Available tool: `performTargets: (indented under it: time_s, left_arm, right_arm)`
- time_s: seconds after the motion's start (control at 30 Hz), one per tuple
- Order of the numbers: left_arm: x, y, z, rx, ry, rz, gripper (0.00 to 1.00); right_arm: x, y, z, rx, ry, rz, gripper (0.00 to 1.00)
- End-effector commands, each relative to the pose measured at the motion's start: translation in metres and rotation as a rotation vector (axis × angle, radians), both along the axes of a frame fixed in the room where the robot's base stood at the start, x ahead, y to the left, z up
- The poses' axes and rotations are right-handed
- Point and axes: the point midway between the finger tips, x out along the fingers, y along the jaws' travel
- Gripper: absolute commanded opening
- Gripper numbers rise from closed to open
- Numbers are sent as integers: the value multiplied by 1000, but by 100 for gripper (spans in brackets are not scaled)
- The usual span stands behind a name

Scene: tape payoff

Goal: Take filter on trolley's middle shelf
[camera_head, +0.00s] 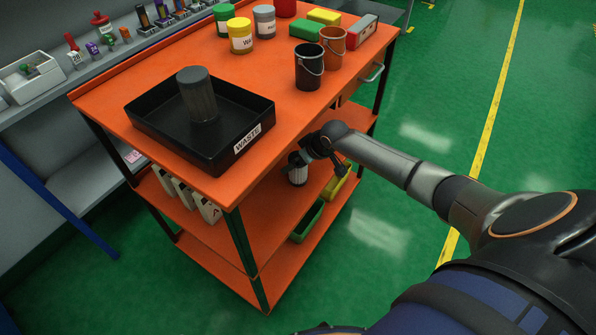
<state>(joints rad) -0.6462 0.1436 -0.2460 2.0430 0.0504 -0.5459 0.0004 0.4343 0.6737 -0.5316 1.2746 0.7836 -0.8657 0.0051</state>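The orange trolley (250,225) stands in the middle of the camera_head view. On its middle shelf is a small white cylinder with a dark top, which looks like the filter (298,175). My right gripper (318,158) reaches in from the right, under the trolley's top, and is right at the filter's upper end. One dark finger shows to the right of the filter. The gripper's other parts overlap the filter's top, so I cannot tell whether it touches or grips it. My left gripper is not in view.
The trolley top (290,110) overhangs the shelf. It carries a black waste tray (150,128) with a dark cylinder, cans and buckets. White boxes (190,195) stand on the middle shelf's left. Green and yellow bins (307,220) sit below. Green floor is free at the right.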

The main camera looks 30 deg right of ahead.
Motion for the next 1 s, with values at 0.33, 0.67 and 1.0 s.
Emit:
performTargets:
  time_s: [0.33, 0.67, 1.0]
  left_arm:
    - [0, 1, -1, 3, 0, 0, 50]
    - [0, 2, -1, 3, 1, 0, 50]
    - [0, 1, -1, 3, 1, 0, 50]
  right_arm:
    - [2, 0, -2, -1, 0, 1, 92]
    - [1, 0, -2, 0, 0, 0, 55]
    - [1, 0, -2, -1, 1, 1, 17]
